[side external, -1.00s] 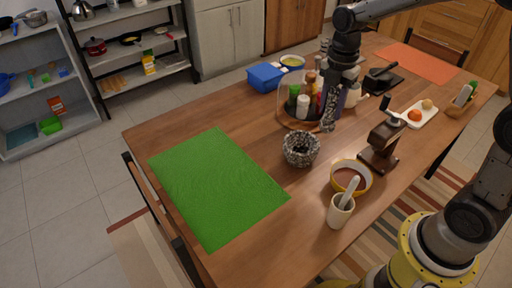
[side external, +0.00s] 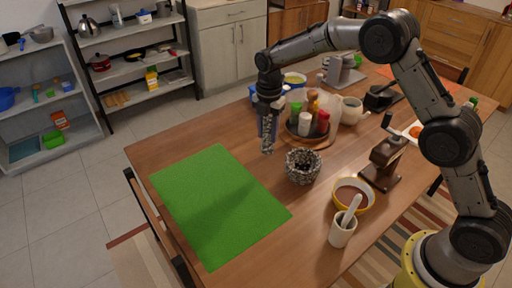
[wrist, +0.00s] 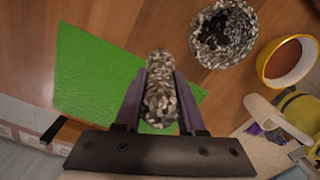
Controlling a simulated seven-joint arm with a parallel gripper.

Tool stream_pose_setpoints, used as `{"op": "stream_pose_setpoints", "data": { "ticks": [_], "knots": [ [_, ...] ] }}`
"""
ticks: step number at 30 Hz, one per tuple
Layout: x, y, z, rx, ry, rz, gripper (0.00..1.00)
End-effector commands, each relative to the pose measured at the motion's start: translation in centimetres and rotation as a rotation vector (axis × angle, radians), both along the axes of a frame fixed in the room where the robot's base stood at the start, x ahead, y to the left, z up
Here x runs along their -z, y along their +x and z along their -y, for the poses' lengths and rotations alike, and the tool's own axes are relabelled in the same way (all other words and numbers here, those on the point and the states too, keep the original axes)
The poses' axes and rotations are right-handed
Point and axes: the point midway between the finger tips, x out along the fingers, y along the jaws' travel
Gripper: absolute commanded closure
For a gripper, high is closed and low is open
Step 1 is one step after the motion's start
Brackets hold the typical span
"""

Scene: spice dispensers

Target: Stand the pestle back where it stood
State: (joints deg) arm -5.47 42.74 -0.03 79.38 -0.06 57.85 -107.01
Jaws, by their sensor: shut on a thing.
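My gripper (side external: 267,122) is shut on a black-and-white speckled pestle (wrist: 160,88), which sits between the purple fingers in the wrist view. In the side view the pestle's lower end (side external: 267,148) points down above the table, left of the spice carousel. A speckled mortar (side external: 303,168) of the same stone stands on the table to the right of and nearer than the pestle. It also shows in the wrist view (wrist: 193,40), apart from the pestle. Its bowl looks dark inside. The upper part of the pestle is hidden by the fingers in the side view.
A green mat (side external: 215,205) lies empty at left. A round wooden carousel (side external: 291,133) holds several bottles. A yellow-rimmed bowl (side external: 369,187), a cream mortar (side external: 342,236) with its own white pestle and a coffee grinder (side external: 384,160) stand to the right. Bare table (side external: 235,135) lies left of the carousel.

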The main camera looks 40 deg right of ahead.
Motion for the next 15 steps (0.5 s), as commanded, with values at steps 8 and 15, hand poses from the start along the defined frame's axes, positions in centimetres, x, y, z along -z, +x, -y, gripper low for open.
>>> {"op": "stream_pose_setpoints", "data": {
  "ticks": [8,15],
  "knots": [
    [4.3,3.6,-0.3,0.0,0.0,0.0,1.0],
    [5.5,4.6,-0.4,0.0,0.0,0.0,1.0]
  ]
}}
